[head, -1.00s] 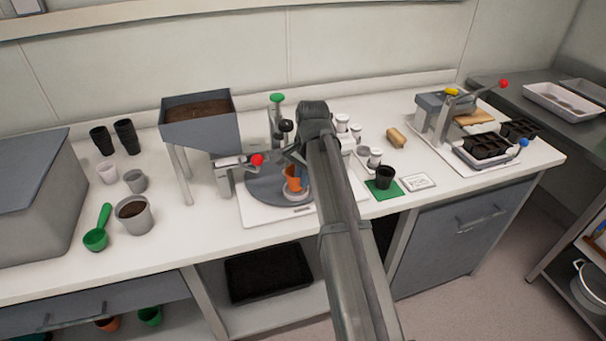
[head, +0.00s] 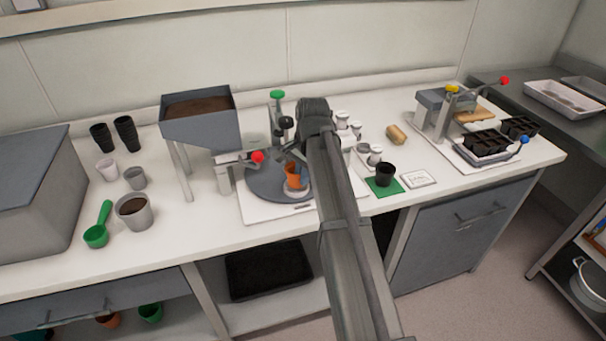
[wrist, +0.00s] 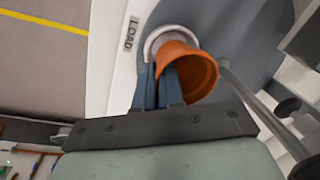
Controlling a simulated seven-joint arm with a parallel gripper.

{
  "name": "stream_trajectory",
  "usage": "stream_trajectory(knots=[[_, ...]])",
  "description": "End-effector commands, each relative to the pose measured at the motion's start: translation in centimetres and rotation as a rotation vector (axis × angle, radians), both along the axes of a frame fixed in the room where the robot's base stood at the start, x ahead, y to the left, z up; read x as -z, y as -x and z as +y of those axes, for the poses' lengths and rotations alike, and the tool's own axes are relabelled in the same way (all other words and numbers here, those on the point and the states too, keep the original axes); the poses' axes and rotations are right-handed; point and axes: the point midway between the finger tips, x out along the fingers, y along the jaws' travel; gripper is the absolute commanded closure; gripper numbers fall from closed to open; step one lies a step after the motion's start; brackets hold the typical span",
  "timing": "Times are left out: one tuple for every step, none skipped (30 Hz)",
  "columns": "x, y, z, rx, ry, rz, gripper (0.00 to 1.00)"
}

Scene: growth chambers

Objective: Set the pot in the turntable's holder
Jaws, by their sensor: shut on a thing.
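The orange pot (head: 292,172) is over the pale ring holder (head: 297,192) at the front of the grey turntable (head: 262,186). In the head view the pot leans. In the wrist view the pot (wrist: 186,62) hides part of the holder ring (wrist: 152,44), and its open mouth faces right. I cannot tell whether its base is inside the ring or just above it. My gripper (wrist: 165,84) has its blue fingers shut on the pot's wall, one finger showing inside the mouth. In the head view my arm covers most of the gripper (head: 303,173).
A soil hopper (head: 200,122) and a red-knobbed lever (head: 257,157) stand left of the turntable. A green-knobbed post (head: 277,98) rises behind it. A black pot (head: 385,174) on a green square and small white jars (head: 374,157) are to the right.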

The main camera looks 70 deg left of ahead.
Motion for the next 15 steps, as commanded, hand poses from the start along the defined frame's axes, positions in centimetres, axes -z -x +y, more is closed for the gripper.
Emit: stream_trajectory(knots=[[0.08,0.00,-0.01,0.000,0.000,0.000,1.00],[0.12,-0.01,-0.01,0.000,0.000,0.000,1.00],[0.19,0.00,-0.02,0.000,0.000,0.000,1.00],[0.24,0.00,-0.02,0.000,0.000,0.000,1.00],[0.28,0.00,-0.01,0.000,0.000,0.000,1.00],[0.35,-0.01,-0.01,0.000,0.000,0.000,1.00],[0.41,0.00,-0.02,0.000,0.000,0.000,1.00],[0.46,0.01,-0.01,0.000,0.000,0.000,1.00],[0.52,0.01,-0.01,0.000,0.000,0.000,1.00],[0.57,0.00,-0.01,0.000,0.000,0.000,1.00],[0.63,0.00,-0.02,0.000,0.000,0.000,1.00],[0.69,0.00,-0.02,0.000,0.000,0.000,1.00],[0.74,0.00,-0.02,0.000,0.000,0.000,1.00],[0.79,0.00,-0.02,0.000,0.000,0.000,1.00],[0.85,0.00,-0.02,0.000,0.000,0.000,1.00]])
